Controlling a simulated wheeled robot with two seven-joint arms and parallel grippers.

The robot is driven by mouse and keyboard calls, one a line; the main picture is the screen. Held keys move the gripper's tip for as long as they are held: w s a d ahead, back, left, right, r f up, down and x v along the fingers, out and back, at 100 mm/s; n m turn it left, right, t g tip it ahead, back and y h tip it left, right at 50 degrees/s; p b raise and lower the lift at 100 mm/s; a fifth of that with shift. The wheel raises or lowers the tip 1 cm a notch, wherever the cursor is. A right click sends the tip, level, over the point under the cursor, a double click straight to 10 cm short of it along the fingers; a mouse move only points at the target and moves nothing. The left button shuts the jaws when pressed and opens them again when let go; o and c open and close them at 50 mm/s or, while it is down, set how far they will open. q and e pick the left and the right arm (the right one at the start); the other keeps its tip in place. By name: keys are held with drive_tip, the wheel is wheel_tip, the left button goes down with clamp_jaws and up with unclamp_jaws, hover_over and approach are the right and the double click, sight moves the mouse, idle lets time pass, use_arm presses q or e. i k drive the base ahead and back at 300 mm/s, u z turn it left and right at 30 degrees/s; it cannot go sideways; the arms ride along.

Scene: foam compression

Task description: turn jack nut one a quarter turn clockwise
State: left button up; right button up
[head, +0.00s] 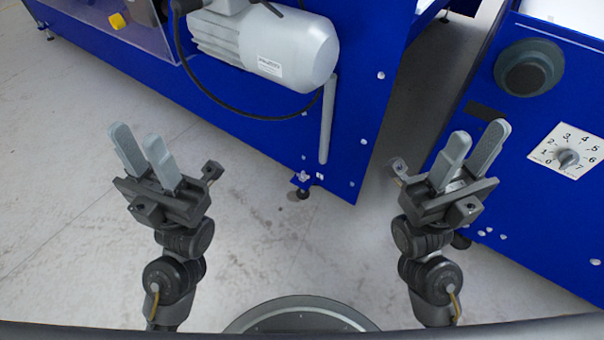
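I cannot tell for certain which part is jack nut one. A small dark levelling foot (303,193) with pale metal hardware (303,177) above it stands under the lower corner of the blue machine, and is too small to show its nut clearly. My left gripper (137,136) is open and empty, to the left of this foot, with a gap between its grey fingers. My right gripper (479,134) is open and empty, to the right of it, in front of the right blue cabinet. Neither gripper touches the foot.
The blue machine (350,110) carries a grey motor (265,45) with a black cable and a grey bar (327,120). The right blue cabinet (545,210) has a black knob (528,68) and a numbered dial (567,158). The concrete floor (270,240) between the arms is clear.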

sight(299, 175)
drive_tip(key=u, duration=1.6)
drive_tip(key=k, duration=1)
drive_tip(key=z, duration=1.45)
drive_tip(key=i, duration=1)
drive_tip(key=z, duration=0.05)
